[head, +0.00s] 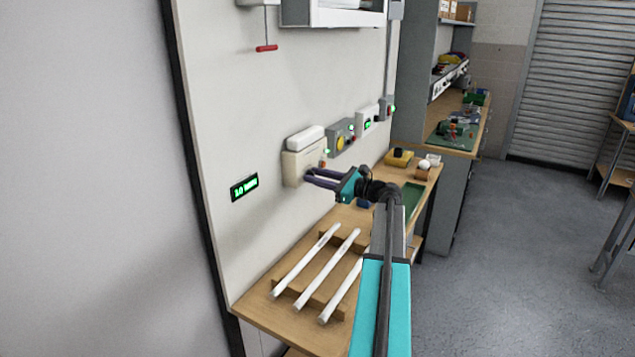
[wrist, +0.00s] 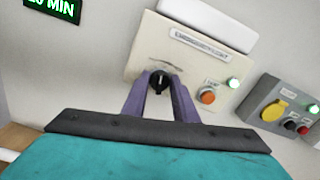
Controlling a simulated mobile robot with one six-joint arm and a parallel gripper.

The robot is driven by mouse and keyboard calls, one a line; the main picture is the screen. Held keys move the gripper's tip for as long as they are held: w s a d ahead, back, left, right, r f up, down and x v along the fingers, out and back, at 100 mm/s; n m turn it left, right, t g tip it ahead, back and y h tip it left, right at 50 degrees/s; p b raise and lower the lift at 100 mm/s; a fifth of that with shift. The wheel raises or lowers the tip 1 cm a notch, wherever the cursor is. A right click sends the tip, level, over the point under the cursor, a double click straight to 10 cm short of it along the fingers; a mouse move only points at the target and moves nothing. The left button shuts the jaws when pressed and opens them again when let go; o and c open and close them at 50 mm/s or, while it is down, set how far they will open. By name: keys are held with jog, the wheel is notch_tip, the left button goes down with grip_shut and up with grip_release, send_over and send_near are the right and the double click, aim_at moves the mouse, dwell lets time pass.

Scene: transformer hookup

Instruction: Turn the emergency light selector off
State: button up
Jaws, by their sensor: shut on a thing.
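The emergency light box (wrist: 188,60) is a cream panel on the wall with a white lamp housing on top. It also shows in the head view (head: 297,167). Its black round selector knob (wrist: 159,82) sits at the lower left of the panel, with a pale pointer mark on it. My gripper (wrist: 160,88) is shut on the knob, one finger on each side. An orange button (wrist: 207,97) and a lit green lamp (wrist: 233,83) are to the right of the knob. In the head view my gripper (head: 307,178) reaches the box from the right, and the knob is hidden.
A green display (head: 244,187) is on the wall to the left. A grey box with a yellow socket (head: 341,137) is to the right. White tubes (head: 327,268) lie on racks on the bench below.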

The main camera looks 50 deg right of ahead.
jog(key=shift+n+b, duration=2.5)
jog(key=shift+n, duration=0.2)
jog(key=o, duration=1)
jog(key=shift+s, duration=0.1)
jog(key=b+v, duration=0.2)
jog(key=v, duration=1.1)
jog(key=shift+s, duration=0.35)
